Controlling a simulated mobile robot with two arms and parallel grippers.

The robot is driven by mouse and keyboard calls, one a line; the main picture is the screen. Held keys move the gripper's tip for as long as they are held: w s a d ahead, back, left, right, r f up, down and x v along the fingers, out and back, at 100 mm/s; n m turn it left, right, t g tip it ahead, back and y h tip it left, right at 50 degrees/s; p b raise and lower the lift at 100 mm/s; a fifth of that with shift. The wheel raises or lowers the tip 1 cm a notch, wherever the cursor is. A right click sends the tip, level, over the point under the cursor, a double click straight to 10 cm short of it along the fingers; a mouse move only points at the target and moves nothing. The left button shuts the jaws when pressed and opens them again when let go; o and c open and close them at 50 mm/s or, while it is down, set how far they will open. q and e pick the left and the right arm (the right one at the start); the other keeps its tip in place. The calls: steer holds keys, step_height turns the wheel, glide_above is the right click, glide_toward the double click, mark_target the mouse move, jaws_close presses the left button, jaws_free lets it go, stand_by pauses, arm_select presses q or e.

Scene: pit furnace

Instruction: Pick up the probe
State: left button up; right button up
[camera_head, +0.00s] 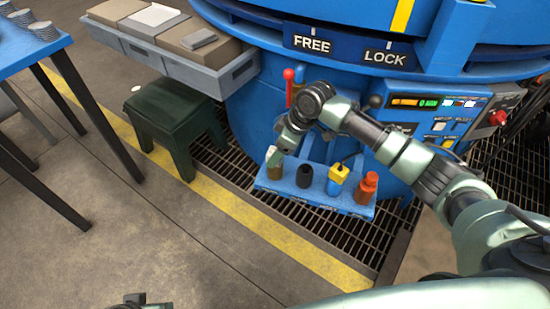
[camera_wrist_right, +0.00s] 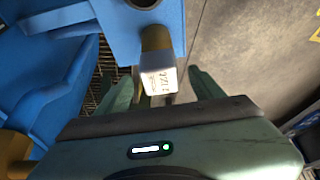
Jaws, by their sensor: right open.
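A blue rack (camera_head: 318,200) on the furnace side holds several upright items in a row. At its left end stands a tan item with a pale top (camera_head: 273,158); I cannot tell for certain that it is the probe. In the right wrist view it is a brass-coloured cylinder with a white lettered block (camera_wrist_right: 158,80). My right gripper (camera_head: 281,148) is at this item, its open fingers on either side of the white block in the wrist view (camera_wrist_right: 162,90). Contact is not visible. A small part of what may be my left gripper (camera_head: 138,301) shows at the bottom edge.
A green stool (camera_head: 175,112) stands left of the furnace (camera_head: 250,115). A blue table (camera_head: 30,50) is far left. The floor between is clear.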

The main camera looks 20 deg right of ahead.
steer(key=shift+x, duration=1)
steer(key=shift+c, duration=0.4)
steer(key=shift+r, duration=0.1)
jaws_close()
